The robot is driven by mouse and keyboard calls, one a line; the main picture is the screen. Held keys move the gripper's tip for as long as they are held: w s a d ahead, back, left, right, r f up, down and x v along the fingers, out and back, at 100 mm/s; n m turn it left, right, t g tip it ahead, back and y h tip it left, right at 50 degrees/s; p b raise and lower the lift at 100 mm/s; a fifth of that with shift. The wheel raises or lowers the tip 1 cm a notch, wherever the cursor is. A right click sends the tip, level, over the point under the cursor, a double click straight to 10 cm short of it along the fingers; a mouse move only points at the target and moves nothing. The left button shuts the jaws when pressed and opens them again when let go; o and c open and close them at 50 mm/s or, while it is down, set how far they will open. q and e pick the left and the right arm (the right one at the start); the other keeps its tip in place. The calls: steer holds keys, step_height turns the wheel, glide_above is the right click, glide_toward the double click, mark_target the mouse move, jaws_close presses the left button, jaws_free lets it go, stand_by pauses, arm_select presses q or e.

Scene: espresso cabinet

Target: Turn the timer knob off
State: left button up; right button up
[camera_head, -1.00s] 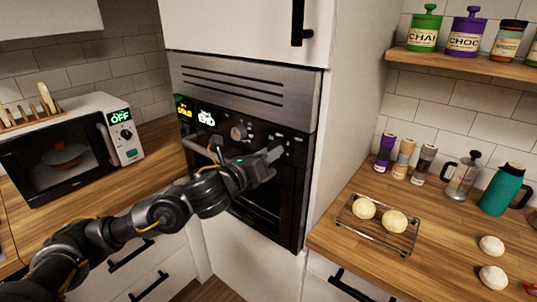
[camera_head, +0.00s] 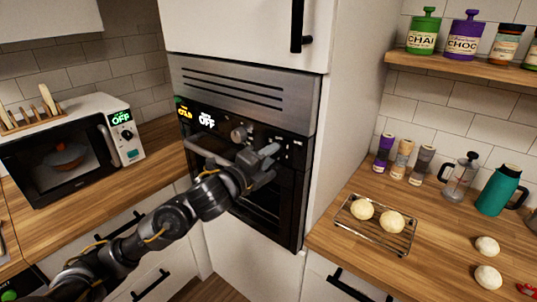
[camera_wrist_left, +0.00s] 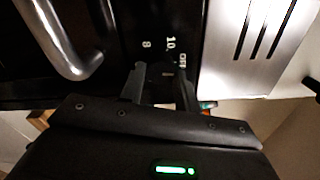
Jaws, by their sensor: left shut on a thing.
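The timer knob (camera_wrist_left: 162,73) shows as a dark shape between the fingertips of my left gripper (camera_wrist_left: 161,84) in the left wrist view, beside the printed marks 8, 10 and OFF. In the head view, the left gripper (camera_head: 259,156) is at the black control panel (camera_head: 290,150) of the built-in oven, and its fingers hide the held knob. The gripper is shut on it. Another round grey knob (camera_head: 238,134) is in plain sight left of the fingers. My right gripper is not in view.
The oven handle (camera_wrist_left: 70,45) is close to the left gripper in the wrist view. A microwave (camera_head: 70,150) stands on the left counter. The right counter holds a wire rack (camera_head: 375,236) with dough balls, jars and a teal jug (camera_head: 498,190).

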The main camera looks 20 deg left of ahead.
arm_select(q)
steer(key=shift+n, duration=0.6)
steer(key=o, duration=1)
steer(key=b+v, duration=0.1)
steer(key=v, duration=1)
steer(key=shift+d, duration=0.1)
